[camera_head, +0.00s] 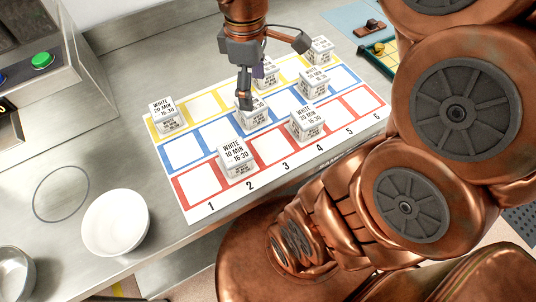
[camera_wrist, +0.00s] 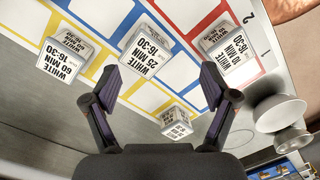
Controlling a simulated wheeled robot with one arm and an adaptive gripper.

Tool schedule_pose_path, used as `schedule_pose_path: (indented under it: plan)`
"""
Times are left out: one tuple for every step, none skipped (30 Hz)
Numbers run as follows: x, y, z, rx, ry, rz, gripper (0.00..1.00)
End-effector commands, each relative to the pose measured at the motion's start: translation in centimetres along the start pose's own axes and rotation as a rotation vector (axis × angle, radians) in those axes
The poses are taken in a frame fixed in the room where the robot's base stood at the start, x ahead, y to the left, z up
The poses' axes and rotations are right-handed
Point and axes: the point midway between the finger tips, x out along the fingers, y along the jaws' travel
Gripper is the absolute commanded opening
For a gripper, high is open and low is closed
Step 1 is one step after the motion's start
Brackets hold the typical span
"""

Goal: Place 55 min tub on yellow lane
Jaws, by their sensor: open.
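My gripper (camera_head: 272,71) is open and empty above the lane board (camera_head: 216,134), its fingers spread wide; they also show in the wrist view (camera_wrist: 159,82). In the head view one finger hangs in front of a white tub (camera_head: 250,116) in the blue lane, column 3, partly hiding it. Another tub (camera_head: 265,74) stands behind the gripper in the yellow lane (camera_head: 205,104). In the wrist view a tub with a label like "25 MIN" (camera_wrist: 147,52) lies ahead between the fingers, apart from them. I cannot tell for sure which tub reads 55 min.
Other tubs stand at yellow column 1 (camera_head: 168,119), red column 2 (camera_head: 237,161), red column 4 (camera_head: 307,123), blue column 5 (camera_head: 314,83) and the yellow lane's far end (camera_head: 319,50). A white bowl (camera_head: 115,222) is at left. Several yellow cells are bare.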

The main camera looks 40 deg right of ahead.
Motion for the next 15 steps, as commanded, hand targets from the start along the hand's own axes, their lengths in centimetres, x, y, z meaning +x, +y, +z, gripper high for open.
schedule_pose_path:
  plan:
    - [0.8,-2.0,0.5,0.066,-0.011,-0.003,0.85]
    - [1.3,-3.0,0.8,0.116,-0.018,-0.006,0.85]
    - [2.1,-4.4,1.2,0.186,-0.027,-0.01,0.85]
    - [2.6,-5.4,1.6,0.238,-0.032,-0.01,0.85]
    - [3.2,-6.4,2.0,0.289,-0.039,-0.014,0.85]
    - [3.9,-7.5,2.6,0.357,-0.05,-0.016,0.85]
    - [4.4,-8.2,2.9,0.404,-0.055,-0.018,0.85]
    - [4.9,-8.9,3.4,0.448,-0.061,-0.019,0.85]
    - [5.4,-9.7,3.8,0.5,-0.066,-0.021,0.85]
    - [5.8,-10.1,4.1,0.536,-0.069,-0.021,0.85]
    - [6.1,-10.5,4.3,0.568,-0.072,-0.021,0.85]
    - [6.5,-10.9,4.7,0.605,-0.077,-0.021,0.85]
    - [6.8,-11.2,4.9,0.631,-0.08,-0.022,0.85]
    - [7.0,-11.5,5.1,0.652,-0.082,-0.023,0.85]
    - [7.2,-11.8,5.3,0.674,-0.084,-0.023,0.85]
